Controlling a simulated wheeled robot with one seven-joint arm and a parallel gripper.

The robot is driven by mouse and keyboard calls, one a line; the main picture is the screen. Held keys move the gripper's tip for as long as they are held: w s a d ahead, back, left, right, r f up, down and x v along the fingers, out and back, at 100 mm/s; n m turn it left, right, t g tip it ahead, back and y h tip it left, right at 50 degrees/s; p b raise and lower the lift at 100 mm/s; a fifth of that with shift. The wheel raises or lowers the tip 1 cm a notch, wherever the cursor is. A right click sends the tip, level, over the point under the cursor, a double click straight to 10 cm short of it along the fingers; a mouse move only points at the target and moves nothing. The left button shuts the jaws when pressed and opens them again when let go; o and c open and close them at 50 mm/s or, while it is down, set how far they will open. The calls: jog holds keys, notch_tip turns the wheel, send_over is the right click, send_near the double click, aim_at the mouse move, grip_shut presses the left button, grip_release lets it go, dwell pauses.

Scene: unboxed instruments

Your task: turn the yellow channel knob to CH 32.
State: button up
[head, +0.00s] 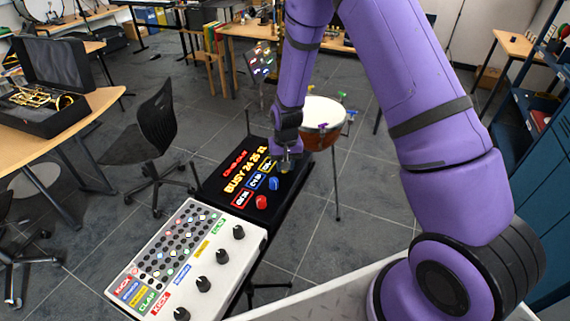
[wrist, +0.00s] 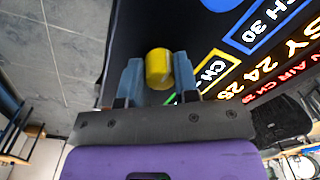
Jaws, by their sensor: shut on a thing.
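The yellow channel knob (wrist: 158,66) stands on the black radio panel (wrist: 125,30) in the wrist view. My gripper (wrist: 159,75) is shut on it, with one blue-grey finger on each side. In the head view my gripper (head: 286,163) is at the far end of the panel and mostly hides the yellow knob. The yellow-framed readout (wrist: 211,70) beside it begins with "CH", but a finger covers its number. The blue knob (head: 273,183) and red knob (head: 261,202) stand nearer on the same panel. The blue-framed readout (wrist: 250,18) shows CH 30.
Lit text on the panel reads BUSY (head: 236,182) with 24, 25 and a further number I cannot read. A white pad box (head: 228,262) with black knobs stands in front. A drum (head: 320,113) stands close behind my gripper, to the right.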

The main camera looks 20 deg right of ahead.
jog(key=shift+n, duration=0.8)
jog(key=o, duration=0.9)
jog(key=shift+r, duration=0.15)
notch_tip(320, 180, up, 10)
jog(key=shift+d+r, duration=0.15)
jog(key=shift+r, duration=0.1)
jog(key=shift+r, duration=0.15)
